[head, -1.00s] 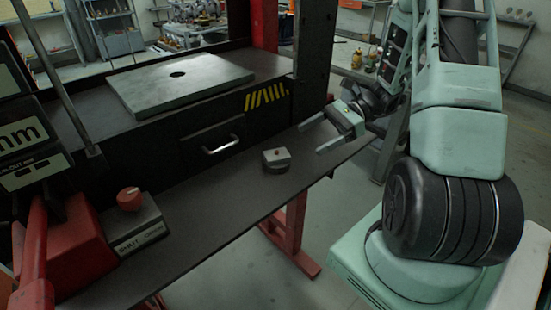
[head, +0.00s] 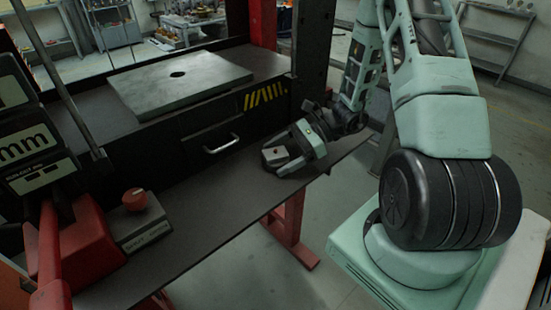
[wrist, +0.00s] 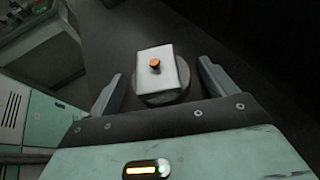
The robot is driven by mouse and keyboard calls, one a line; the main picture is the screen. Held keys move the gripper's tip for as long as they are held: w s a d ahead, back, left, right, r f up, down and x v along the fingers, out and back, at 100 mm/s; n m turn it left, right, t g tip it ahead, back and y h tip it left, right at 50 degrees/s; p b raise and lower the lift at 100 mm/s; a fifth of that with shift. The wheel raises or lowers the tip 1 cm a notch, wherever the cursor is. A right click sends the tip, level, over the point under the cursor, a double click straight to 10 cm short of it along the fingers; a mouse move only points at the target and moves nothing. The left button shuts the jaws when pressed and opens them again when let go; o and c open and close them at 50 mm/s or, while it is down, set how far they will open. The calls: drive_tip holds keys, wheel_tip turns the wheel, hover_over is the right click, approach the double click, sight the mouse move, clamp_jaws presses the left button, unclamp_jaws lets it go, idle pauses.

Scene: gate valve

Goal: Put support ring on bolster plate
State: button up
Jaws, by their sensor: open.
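The bolster plate appears to be the flat grey plate (head: 140,92) with a round hole, on the dark press bed in the head view. A pale block (wrist: 148,88) with an orange knob (wrist: 155,64) sits on a round grey base (wrist: 168,99) in the wrist view. The round base may be the support ring; the block hides any opening. In the head view this stack is partly hidden by my gripper (head: 284,157), on the dark shelf. My gripper is open, with one finger on each side of the stack and visible gaps in the wrist view.
The dark shelf (head: 215,205) is clear between the stack and a grey box with a red knob (head: 135,200). A drawer with a metal handle (head: 222,144) is behind the stack. A black press upright (head: 312,50) stands right of the plate.

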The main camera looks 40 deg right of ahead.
drive_tip(key=c, duration=1.6)
drive_tip(key=shift+r, duration=0.1)
clamp_jaws()
